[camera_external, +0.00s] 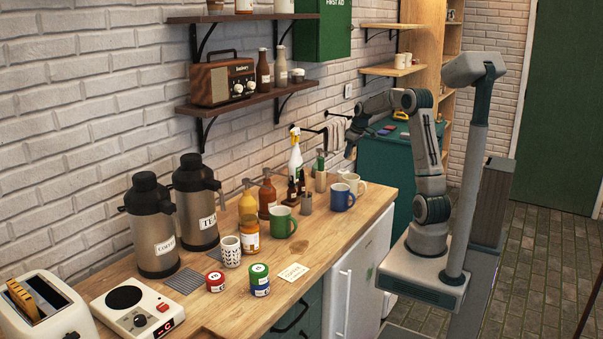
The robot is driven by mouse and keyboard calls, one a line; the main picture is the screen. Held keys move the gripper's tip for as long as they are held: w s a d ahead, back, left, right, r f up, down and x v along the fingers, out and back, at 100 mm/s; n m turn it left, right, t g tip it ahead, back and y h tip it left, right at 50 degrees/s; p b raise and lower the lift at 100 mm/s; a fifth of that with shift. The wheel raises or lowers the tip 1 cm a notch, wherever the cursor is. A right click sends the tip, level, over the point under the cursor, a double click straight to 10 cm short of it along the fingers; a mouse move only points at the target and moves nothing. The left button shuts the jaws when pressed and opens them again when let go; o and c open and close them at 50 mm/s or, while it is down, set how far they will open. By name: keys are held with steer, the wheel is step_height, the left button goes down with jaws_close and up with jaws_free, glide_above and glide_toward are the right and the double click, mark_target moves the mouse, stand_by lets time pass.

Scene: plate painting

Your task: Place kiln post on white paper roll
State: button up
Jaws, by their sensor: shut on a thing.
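My gripper (349,152) is at the end of my raised arm, pointing down above the back right of the wooden counter, in front of the brick wall. It is small and dark in this view. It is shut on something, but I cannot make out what. I cannot pick out a kiln post or a white paper roll with certainty.
The wooden counter (312,258) holds a white spray bottle (296,160), a blue mug (341,197), a green mug (282,222), sauce bottles and two flasks. A teal cabinet (386,172) with small items on top stands behind my arm. A wall shelf holds a radio (222,82).

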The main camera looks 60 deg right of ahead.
steer(key=w+a+f, duration=0.1)
steer(key=w, duration=0.1)
steer(key=shift+w+a+f, duration=0.3)
steer(key=shift+a+f, duration=0.05)
steer(key=shift+f, duration=0.05)
steer(key=shift+f+p, duration=0.55)
steer(key=shift+f, duration=1.45)
steer(key=shift+f, duration=0.15)
steer(key=o, duration=1.1)
